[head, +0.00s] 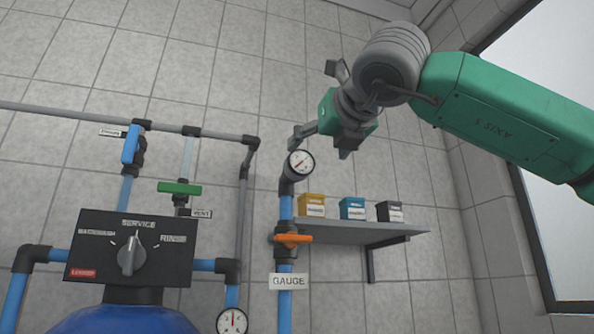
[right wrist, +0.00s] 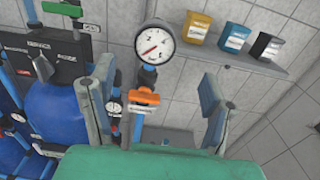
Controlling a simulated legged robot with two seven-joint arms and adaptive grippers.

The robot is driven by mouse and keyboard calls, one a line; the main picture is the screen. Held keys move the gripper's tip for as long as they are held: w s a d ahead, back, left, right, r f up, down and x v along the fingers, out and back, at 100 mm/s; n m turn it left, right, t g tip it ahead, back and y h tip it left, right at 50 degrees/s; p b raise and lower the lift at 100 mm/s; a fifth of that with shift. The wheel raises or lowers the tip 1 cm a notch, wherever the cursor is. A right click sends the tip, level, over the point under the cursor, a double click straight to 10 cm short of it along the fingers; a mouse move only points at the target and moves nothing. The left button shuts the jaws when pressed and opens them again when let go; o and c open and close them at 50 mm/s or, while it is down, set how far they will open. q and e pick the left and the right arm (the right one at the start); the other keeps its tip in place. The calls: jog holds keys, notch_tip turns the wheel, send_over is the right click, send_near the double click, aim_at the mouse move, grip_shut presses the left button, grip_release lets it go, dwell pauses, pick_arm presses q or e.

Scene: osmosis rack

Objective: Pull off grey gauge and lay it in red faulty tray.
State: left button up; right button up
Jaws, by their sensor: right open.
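The grey gauge (head: 301,161), with a round white dial and a red needle, sits on top of the blue upright pipe above an orange valve handle. It also shows in the right wrist view (right wrist: 153,45), upright, beyond the fingers. My right gripper (head: 320,148) is just above and to the right of the gauge in the head view, with one finger close to the dial's top. It is open and holds nothing; its two spread fingers (right wrist: 160,88) show in the right wrist view. Whether a finger touches the gauge I cannot tell. The red faulty tray and my left gripper are not in view.
An orange valve (head: 292,239) and a GAUGE label (head: 289,282) are below the gauge. A shelf (head: 375,234) with yellow, blue and black boxes is to the right. A black control panel (head: 132,248) and pipes stand left. Another dial (head: 232,321) is low down.

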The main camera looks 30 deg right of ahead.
aim_at(302, 162)
jog(key=p+x, duration=0.1)
jog(key=x, duration=0.3)
jog(key=p+x, duration=0.2)
jog(key=x, duration=0.2)
jog(key=shift+w+a, duration=0.15)
jog(key=shift+a, duration=0.05)
jog(key=shift+w+a, duration=0.1)
jog(key=shift+w, duration=0.25)
dwell(1.2)
jog(key=c, duration=1.6)
jog(key=shift+s+a+b, duration=0.1)
jog(key=shift+b, duration=0.2)
